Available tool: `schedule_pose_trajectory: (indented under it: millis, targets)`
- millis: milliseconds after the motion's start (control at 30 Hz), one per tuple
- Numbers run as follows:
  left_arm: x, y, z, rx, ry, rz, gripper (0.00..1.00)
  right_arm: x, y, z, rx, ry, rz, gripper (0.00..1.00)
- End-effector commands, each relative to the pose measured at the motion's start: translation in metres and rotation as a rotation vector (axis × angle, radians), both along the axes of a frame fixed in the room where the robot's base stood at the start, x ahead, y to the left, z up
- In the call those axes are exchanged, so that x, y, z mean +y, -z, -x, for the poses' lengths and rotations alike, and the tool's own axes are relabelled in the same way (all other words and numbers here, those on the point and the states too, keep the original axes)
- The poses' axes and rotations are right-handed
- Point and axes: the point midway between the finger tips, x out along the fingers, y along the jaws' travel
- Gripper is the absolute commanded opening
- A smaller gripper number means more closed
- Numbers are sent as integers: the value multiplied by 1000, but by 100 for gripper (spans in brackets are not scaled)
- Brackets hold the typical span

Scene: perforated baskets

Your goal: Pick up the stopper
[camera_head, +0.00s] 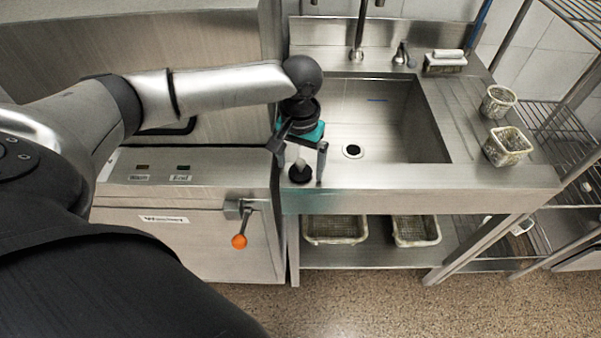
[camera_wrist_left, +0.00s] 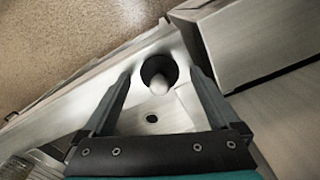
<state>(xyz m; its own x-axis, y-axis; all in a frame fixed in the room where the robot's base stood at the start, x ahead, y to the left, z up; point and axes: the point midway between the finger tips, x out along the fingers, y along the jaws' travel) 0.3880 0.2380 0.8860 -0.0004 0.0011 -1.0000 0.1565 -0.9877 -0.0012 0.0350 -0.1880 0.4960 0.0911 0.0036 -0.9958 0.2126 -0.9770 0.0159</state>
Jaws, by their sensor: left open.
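The stopper (camera_head: 300,173), a dark round base with a paler knob on top, stands on the steel counter at the front left corner of the sink. In the left wrist view the stopper (camera_wrist_left: 158,76) shows as a black disc with a grey knob, between the fingertips. My left gripper (camera_head: 301,164) is open above the stopper, fingers pointing down, one to each side of it. It also shows in the left wrist view (camera_wrist_left: 159,78). I cannot tell whether either finger touches the stopper. My right gripper is not in view.
The sink basin (camera_head: 390,110) with its drain (camera_head: 352,151) lies behind and right of the stopper. A steel machine (camera_head: 200,163) stands close on the left. Perforated baskets (camera_head: 498,101) (camera_head: 508,146) stand on the right drainboard, and more lie on the shelf below.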

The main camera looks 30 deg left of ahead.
Motion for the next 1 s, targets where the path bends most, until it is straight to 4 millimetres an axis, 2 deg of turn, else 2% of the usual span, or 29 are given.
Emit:
schedule_pose_trajectory:
  millis: [267, 1000]
  targets:
    - [0, 3, 0, -1, 1, 1, 95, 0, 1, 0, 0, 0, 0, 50]
    - [0, 3, 0, -1, 1, 0, 12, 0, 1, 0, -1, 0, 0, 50]
